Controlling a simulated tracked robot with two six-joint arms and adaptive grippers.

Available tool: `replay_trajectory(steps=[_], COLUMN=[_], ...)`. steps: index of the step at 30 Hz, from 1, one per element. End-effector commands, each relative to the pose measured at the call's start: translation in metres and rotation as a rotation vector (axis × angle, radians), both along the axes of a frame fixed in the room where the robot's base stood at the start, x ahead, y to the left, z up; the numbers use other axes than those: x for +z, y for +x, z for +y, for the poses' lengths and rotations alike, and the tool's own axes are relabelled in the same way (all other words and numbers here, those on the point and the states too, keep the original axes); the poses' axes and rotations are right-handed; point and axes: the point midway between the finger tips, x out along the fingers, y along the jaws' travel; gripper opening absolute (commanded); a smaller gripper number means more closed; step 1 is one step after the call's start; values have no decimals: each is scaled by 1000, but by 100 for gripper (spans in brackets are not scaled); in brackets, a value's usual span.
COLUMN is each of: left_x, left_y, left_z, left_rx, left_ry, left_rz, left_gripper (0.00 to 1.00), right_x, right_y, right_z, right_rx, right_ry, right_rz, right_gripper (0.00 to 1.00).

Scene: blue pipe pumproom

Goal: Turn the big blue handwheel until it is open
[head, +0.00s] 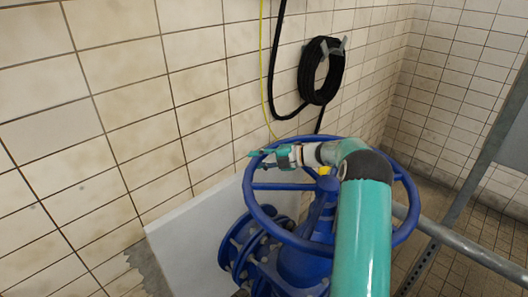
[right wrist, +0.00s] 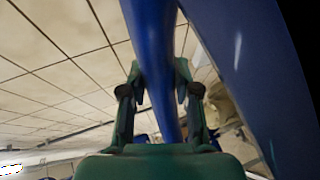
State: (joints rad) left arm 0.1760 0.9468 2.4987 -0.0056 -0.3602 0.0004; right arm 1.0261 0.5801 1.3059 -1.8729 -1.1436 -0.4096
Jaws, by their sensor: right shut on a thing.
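The big blue handwheel (head: 255,214) sits on top of a blue valve (head: 300,265) in the head view. My right arm reaches across the wheel from the lower right. My right gripper (head: 268,158) is at the wheel's far left rim. In the right wrist view the blue rim (right wrist: 150,40) runs between the two fingers of my right gripper (right wrist: 160,95), which is shut on it. Part of the wheel and its hub is hidden behind my arm. My left gripper is in neither view.
A tiled wall (head: 120,100) stands close behind the wheel on the left. A coiled black hose (head: 309,75) hangs on it. A grey pipe (head: 465,246) and a metal post (head: 470,180) stand at the right. A pale panel (head: 185,245) is left of the valve.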

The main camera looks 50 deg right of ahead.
Motion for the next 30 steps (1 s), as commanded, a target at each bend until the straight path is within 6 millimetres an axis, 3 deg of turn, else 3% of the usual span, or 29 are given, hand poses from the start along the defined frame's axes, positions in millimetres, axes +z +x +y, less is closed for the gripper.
replay_trajectory(steps=[6,15,22,30], left_x=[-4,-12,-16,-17], left_y=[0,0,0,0], left_z=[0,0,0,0], left_rx=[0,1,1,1], left_ry=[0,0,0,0], left_rz=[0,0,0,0], left_gripper=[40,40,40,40], right_x=[-3,-3,-3,-3], right_y=[-13,-36,-48,-53], right_z=[47,92,108,113], right_rx=[207,425,515,544], right_ry=[3,3,2,3], right_rz=[4,5,5,7], right_gripper=[0,0,0,0])
